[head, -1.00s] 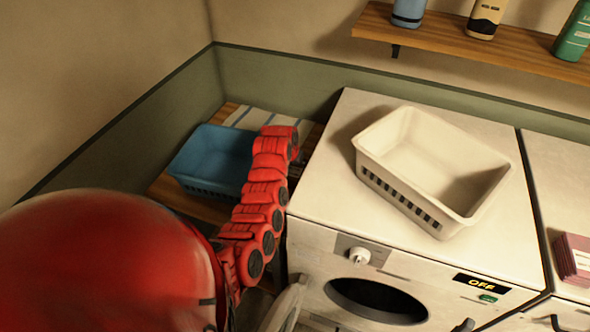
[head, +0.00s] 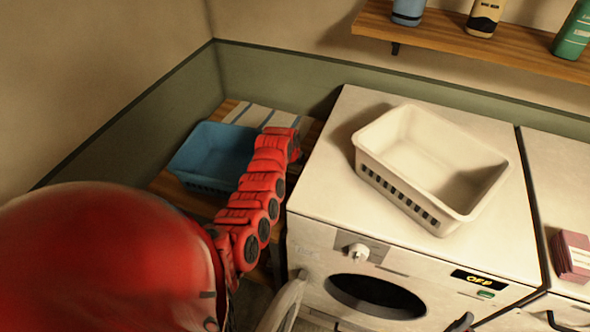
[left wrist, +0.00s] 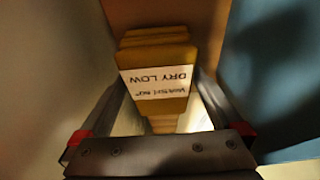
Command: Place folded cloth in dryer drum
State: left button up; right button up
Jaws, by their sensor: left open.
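A folded yellow-tan cloth stack with a white "DRY LOW" label (left wrist: 158,80) is in the left wrist view. My left gripper (left wrist: 161,84) is open, with one finger on each side of it; I cannot tell whether they touch it. In the head view my red left arm reaches between the blue basket and the dryer; its gripper and this cloth are hidden there. The dryer (head: 325,185) has a dark round drum opening (head: 375,296) in its front. Its door (head: 284,304) stands open to the left. My right gripper is not in view.
The blue basket (head: 212,152) is on a low wooden surface beside a striped cloth (head: 262,121). A cream basket (head: 432,165) sits on the dryer. Maroon folded cloths (head: 571,255) lie on the machine at the right. Bottles line the shelf (head: 480,45) above.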

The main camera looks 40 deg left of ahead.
pick_arm(q)
jog(key=shift+f, duration=0.15)
jog(key=shift+c, duration=0.3)
jog(key=c, duration=1.2)
